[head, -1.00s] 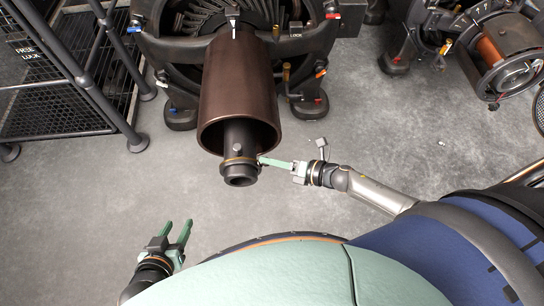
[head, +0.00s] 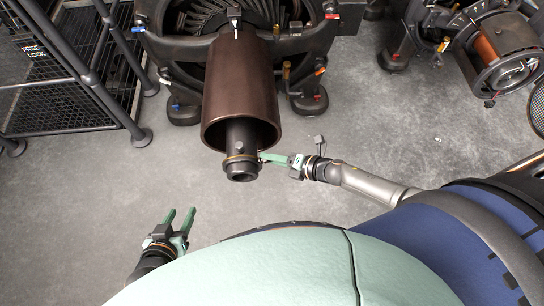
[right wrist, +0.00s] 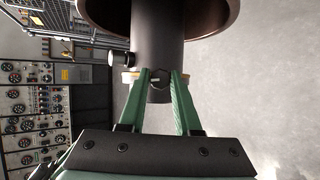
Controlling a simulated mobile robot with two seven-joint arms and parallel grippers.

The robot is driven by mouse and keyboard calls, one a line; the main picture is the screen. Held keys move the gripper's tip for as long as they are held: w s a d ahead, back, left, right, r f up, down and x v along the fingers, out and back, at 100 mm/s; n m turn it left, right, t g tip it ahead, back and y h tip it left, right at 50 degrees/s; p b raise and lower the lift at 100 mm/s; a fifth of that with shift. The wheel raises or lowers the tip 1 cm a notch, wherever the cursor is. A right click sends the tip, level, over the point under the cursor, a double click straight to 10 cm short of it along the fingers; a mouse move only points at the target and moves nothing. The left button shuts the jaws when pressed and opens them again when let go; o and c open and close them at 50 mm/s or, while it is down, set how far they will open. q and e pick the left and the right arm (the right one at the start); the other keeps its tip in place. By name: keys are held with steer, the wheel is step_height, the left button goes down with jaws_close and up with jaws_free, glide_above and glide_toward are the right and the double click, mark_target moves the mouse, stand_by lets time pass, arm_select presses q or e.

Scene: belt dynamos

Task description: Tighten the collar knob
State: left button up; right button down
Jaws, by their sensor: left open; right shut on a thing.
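A dark shaft (head: 240,135) sticks out of a large brown cylinder (head: 238,85). Near its end it carries a collar with a brass-coloured band (head: 236,158). My right gripper (head: 262,156) reaches the collar from the right. In the right wrist view its green fingertips (right wrist: 160,74) are shut on a small dark knob (right wrist: 156,79) at the collar's side. The fingers partly cover the collar (right wrist: 129,76). A second, black knob (right wrist: 119,59) sticks out from the shaft, apart from the fingers. My left gripper (head: 180,219) is open and empty at the lower left, above the floor.
The cylinder belongs to a big dark machine (head: 168,60) on feet. A railed mesh platform (head: 65,95) stands at the left. Another machine with a copper coil (head: 495,50) is at the upper right. The grey floor (head: 90,210) is clear around the shaft end.

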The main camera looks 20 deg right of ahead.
steer(key=shift+d, duration=0.1)
steer(key=c, duration=0.6)
jaws_free()
arm_select(q)
steer(key=r+p, duration=0.2)
steer(key=shift+w+d+r+p, duration=0.1)
steer(key=shift+w+p, duration=0.15)
steer(key=shift+p, duration=0.05)
arm_select(e)
steer(key=v, duration=1.2)
steer(key=shift+s+d+r, duration=0.1)
steer(key=shift+s, duration=0.1)
arm_select(q)
steer(key=shift+s+f, duration=0.2)
steer(key=shift+s, duration=0.15)
